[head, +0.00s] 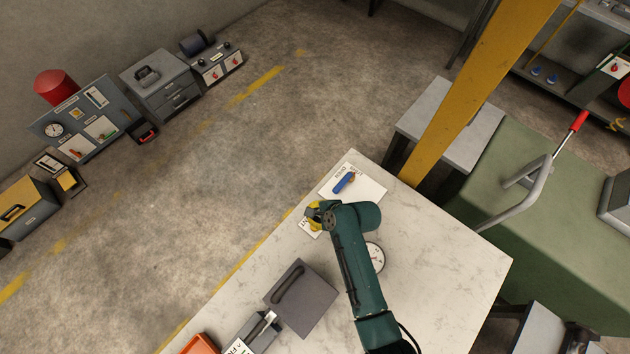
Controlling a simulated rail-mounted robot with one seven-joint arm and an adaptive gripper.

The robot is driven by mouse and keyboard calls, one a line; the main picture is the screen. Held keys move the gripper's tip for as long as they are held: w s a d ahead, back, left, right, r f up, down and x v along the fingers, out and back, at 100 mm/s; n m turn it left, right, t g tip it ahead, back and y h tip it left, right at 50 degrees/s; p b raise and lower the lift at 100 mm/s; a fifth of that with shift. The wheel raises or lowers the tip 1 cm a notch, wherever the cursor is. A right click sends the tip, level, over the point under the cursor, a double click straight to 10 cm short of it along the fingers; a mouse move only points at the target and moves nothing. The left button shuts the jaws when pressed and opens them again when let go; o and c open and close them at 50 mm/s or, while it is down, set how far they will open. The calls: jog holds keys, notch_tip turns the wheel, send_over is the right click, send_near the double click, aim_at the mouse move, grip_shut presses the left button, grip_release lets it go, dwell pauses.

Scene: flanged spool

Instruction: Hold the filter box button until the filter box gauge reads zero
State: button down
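My teal arm reaches over the white marbled table, and my gripper (315,213) is at its far left edge. A yellow part shows at the gripper; I cannot tell whether it belongs to the gripper or to something under it. A white label (304,229) beneath is partly hidden, with only the end of its word showing. No button can be made out there. A round white gauge (376,257) lies partly behind my arm, and its reading is too small to tell. A dark grey box with a handle (318,297) stands on the table; I cannot tell if it is the filter box.
A blue lever (344,182) sits on a white plate marked open, just beyond the gripper. A small labelled grey box (248,332) and an orange object (201,345) are at the table's near left. A yellow post (480,85) rises beyond the table. The table's right side is clear.

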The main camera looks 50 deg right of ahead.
aim_at(307, 222)
notch_tip(307, 222, down, 6)
jog(key=b, duration=0.4)
jog(key=shift+f, duration=0.1)
jog(key=c, duration=1.8)
grip_release()
grip_shut()
jog(key=shift+f, duration=0.35)
jog(key=shift+f+b, duration=0.5)
jog(key=shift+f, duration=0.05)
dwell(0.4)
jog(key=shift+r, duration=0.1)
jog(key=shift+r+p, duration=0.85)
jog(key=shift+p, duration=0.25)
